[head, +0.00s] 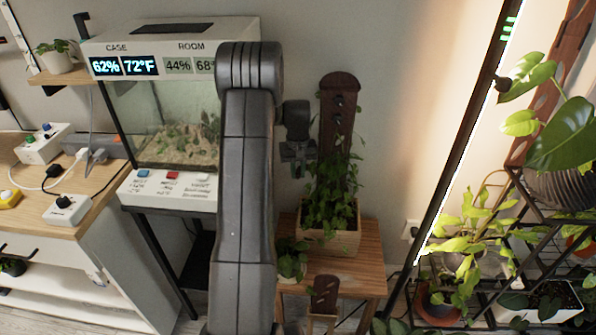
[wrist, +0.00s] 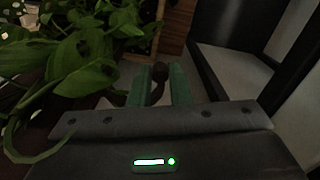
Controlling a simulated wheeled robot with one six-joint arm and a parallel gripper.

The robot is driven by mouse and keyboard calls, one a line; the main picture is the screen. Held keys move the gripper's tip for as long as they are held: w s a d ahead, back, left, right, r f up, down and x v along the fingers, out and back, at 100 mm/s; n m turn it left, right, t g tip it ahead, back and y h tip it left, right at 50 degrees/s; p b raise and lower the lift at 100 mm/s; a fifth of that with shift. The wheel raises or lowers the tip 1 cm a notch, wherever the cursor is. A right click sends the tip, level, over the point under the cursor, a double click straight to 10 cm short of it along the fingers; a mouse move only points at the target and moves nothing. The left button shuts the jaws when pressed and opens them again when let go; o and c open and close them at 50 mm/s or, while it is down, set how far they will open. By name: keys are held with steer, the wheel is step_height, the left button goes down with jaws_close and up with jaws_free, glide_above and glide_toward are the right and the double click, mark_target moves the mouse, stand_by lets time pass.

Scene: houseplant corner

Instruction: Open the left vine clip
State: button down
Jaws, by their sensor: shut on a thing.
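A dark brown board (head: 339,95) stands upright in a wooden planter box (head: 329,243) full of green vine. Small dark clips (head: 338,101) show on the board's upper face. My gripper (head: 299,163) is at the board's left edge, beside the vine. In the wrist view, its two green fingers (wrist: 163,86) are closed on a small dark brown piece (wrist: 158,72), which looks like the left vine clip. The fingers and the dim light hide much of its shape, so I cannot tell whether the clip is open. Leaves (wrist: 75,70) crowd the left side of the wrist view.
A terrarium (head: 180,125) with a display stands left behind my arm. The planter sits on a wooden stool (head: 362,265), with a small potted plant (head: 291,260) at its left. A tall lamp (head: 465,125) and plant rack stand to the right.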

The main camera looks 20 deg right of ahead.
steer(key=shift+w+d+m+p, duration=0.2)
steer(key=shift+w+m, duration=0.45)
steer(key=shift+m, duration=0.5)
steer(key=shift+w+d+m+p, duration=0.1)
steer(key=shift+w+m+p, duration=0.2)
steer(key=shift+w+m, duration=0.6)
steer(key=shift+s+m, duration=0.25)
steer(key=shift+s, duration=0.05)
steer(key=c, duration=1.3)
jaws_free()
steer(key=shift+c, duration=0.2)
steer(key=shift+r, duration=0.1)
step_height(320, 180, up, 14)
steer(key=shift+f, duration=0.3)
step_height(320, 180, down, 14)
steer(key=shift+s+a+r+n, duration=0.15)
steer(key=shift+s+n, duration=0.15)
steer(key=shift+n, duration=0.3)
